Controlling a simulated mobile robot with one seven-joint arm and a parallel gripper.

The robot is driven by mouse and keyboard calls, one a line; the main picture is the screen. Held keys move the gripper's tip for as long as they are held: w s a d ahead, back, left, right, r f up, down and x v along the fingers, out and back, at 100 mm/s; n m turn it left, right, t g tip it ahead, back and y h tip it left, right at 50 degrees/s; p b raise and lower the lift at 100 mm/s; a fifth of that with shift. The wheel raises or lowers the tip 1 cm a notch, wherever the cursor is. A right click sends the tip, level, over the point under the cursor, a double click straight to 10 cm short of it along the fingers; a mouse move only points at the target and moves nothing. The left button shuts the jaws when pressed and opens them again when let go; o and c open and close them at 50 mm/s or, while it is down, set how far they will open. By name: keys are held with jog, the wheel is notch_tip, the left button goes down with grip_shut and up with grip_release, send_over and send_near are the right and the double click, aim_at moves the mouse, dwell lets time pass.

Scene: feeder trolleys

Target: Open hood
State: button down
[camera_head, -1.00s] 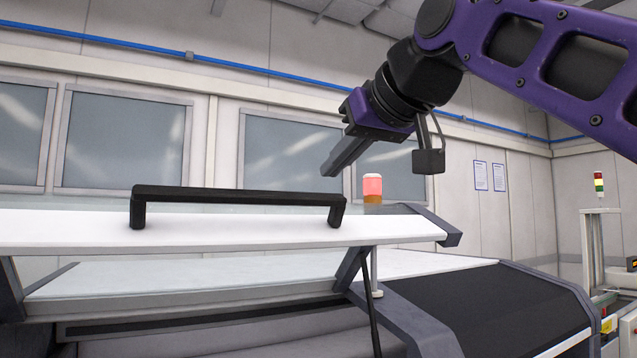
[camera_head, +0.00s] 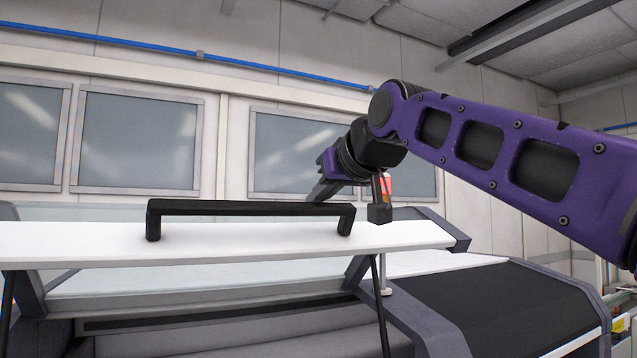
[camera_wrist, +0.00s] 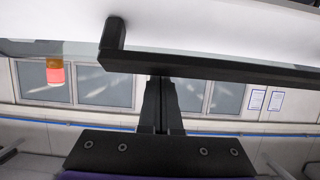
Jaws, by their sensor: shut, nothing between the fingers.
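The hood (camera_head: 300,241) is a white-edged panel over the machine, with a gap below it and dark side arms. A black bar handle (camera_head: 240,208) stands on two posts along its front edge. My gripper (camera_head: 314,197) is shut and empty. It is behind the handle's right part in the head view, its tips close to the top of the bar. In the wrist view the shut fingers (camera_wrist: 161,82) point at the handle bar (camera_wrist: 220,68), near one post. The tips meet the bar's edge in the picture; I cannot tell whether they touch it.
An orange-red signal lamp (camera_head: 386,186) stands behind my wrist, partly hidden; it also shows in the wrist view (camera_wrist: 55,72). A dark conveyor-like surface (camera_head: 480,300) slopes down at right. The air above the hood's left side is clear.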

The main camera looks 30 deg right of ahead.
aim_at(324, 257)
jog(key=shift+s+f, duration=0.25)
jog(key=shift+s, duration=0.45)
jog(key=shift+s+f, duration=0.35)
jog(key=shift+s, duration=0.1)
jog(key=shift+t, duration=0.4)
jog(key=s+f+b, duration=0.1)
jog(key=f+b, duration=0.1)
jog(key=b, duration=0.1)
jog(key=s+f+b, duration=0.1)
jog(key=f+b, duration=0.2)
jog(key=s+f+b, duration=0.1)
jog(key=f+b, duration=0.1)
jog(key=b, duration=0.1)
jog(key=shift+s+a+f, duration=0.1)
jog(key=shift+s+f, duration=0.1)
jog(key=shift+f, duration=0.1)
jog(key=shift+r, duration=0.1)
